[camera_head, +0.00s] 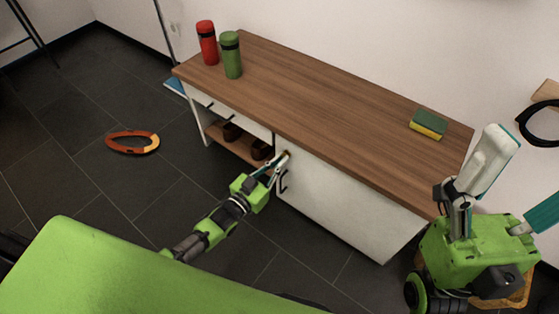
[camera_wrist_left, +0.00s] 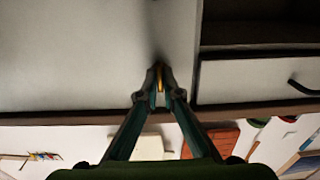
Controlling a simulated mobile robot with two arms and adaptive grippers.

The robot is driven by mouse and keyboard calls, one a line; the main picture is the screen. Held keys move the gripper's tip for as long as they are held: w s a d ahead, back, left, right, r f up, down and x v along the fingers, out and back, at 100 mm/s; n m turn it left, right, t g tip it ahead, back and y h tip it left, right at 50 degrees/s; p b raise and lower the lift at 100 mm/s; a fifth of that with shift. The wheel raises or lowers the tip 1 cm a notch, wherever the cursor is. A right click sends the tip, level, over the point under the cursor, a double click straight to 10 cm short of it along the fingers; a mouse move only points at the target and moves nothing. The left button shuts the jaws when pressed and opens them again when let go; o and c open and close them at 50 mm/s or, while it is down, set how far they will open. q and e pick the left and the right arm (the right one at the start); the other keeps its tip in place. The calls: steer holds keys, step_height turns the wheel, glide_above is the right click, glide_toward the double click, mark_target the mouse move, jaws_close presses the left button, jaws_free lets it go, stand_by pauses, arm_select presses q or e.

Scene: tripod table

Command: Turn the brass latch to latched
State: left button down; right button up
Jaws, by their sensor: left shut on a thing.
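The brass latch (camera_wrist_left: 160,79) shows as a small brass-coloured piece between my left fingertips in the left wrist view. It is on the white door (camera_wrist_left: 80,60) of the sideboard, close under the wooden top. My left gripper (camera_head: 282,160) reaches the cabinet front in the head view and is shut on the latch. The fingers cover most of the latch, so its exact angle cannot be told. A black handle (camera_head: 284,181) sits just below the gripper on the door.
The wooden top (camera_head: 330,105) carries a red bottle (camera_head: 207,43), a green bottle (camera_head: 231,55) and a sponge (camera_head: 429,124). An open shelf with dark cups (camera_head: 232,132) lies left of the door. An orange ring (camera_head: 132,143) lies on the floor.

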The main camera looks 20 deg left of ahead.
stand_by(0.4)
arm_select(q)
steer(key=c, duration=2.2)
jaws_free()
steer(key=v, duration=1.2)
